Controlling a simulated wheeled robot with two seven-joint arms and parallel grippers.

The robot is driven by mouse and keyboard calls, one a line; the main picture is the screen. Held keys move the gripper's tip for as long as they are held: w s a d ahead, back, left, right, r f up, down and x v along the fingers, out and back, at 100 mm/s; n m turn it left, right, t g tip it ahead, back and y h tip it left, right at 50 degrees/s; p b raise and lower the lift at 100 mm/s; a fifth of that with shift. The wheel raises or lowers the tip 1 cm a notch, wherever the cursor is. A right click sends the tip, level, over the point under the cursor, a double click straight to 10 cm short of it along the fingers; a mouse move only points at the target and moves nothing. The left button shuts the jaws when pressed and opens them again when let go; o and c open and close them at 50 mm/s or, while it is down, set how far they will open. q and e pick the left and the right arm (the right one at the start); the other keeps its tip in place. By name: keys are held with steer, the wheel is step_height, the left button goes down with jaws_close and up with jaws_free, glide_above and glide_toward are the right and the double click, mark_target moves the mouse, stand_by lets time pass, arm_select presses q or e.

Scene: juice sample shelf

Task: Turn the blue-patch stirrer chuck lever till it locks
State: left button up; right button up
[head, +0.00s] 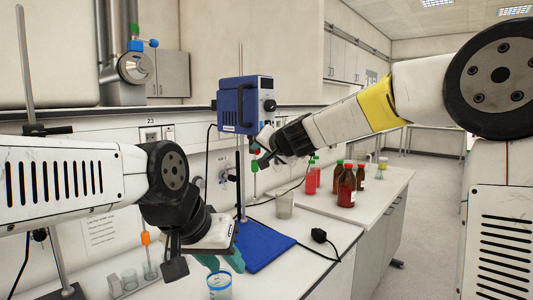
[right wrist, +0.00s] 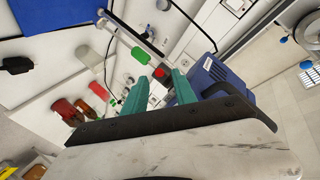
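The blue stirrer (head: 238,108) is clamped on an upright rod above a blue mat (head: 262,247), and its blue housing also shows in the right wrist view (right wrist: 213,76). A small red piece (right wrist: 160,73), which looks like the chuck lever's end, shows just past my right fingertips. A green piece (right wrist: 139,55) is beside it. My right gripper (right wrist: 158,80) is open and empty, its teal fingers on either side of the red piece's line; whether they touch it is unclear. My left gripper (head: 221,262) looks open, low over the bench by a blue-banded beaker (head: 219,287).
An empty glass beaker (head: 284,206) stands behind the mat. Red and brown bottles (head: 346,187) stand on the bench to the right. Small glassware and an orange-topped piece (head: 145,238) are at lower left.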

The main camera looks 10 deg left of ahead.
mark_target(257, 152)
steer(key=x, duration=0.5)
steer(key=shift+s, duration=0.1)
steer(key=shift+c, duration=0.2)
jaws_close()
stand_by(1.1)
